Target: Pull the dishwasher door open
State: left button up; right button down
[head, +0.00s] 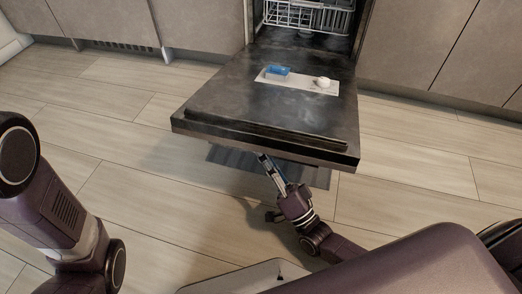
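The dishwasher door (225,105) is folded down and lies nearly flat, its inner face up and its front edge toward me. My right gripper (267,186) is below and in front of that edge. One finger reaches up to the underside of the edge, and the other sits lower and apart from it. It looks open with nothing between the fingers; whether the upper finger touches the door cannot be told. My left arm shows at the left, but its gripper is out of view.
A light panel with a blue lid (278,70) and a white round cap (323,82) is set in the door. A wire rack (305,17) with dishes is inside the dishwasher. Cabinets (415,45) flank it. The wooden floor (150,160) around the door is clear.

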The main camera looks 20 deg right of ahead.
jog(key=shift+w+f, duration=0.1)
jog(key=shift+f, duration=0.05)
jog(key=c, duration=2)
grip_release()
jog(key=shift+s+d+f, duration=0.15)
jog(key=shift+s, duration=0.2)
jog(key=s+d, duration=0.1)
jog(key=s, duration=0.3)
jog(key=s+d, duration=0.2)
jog(key=s, duration=0.2)
jog(key=s+d+f, duration=0.1)
jog(key=s, duration=0.4)
jog(key=shift+d, duration=0.4)
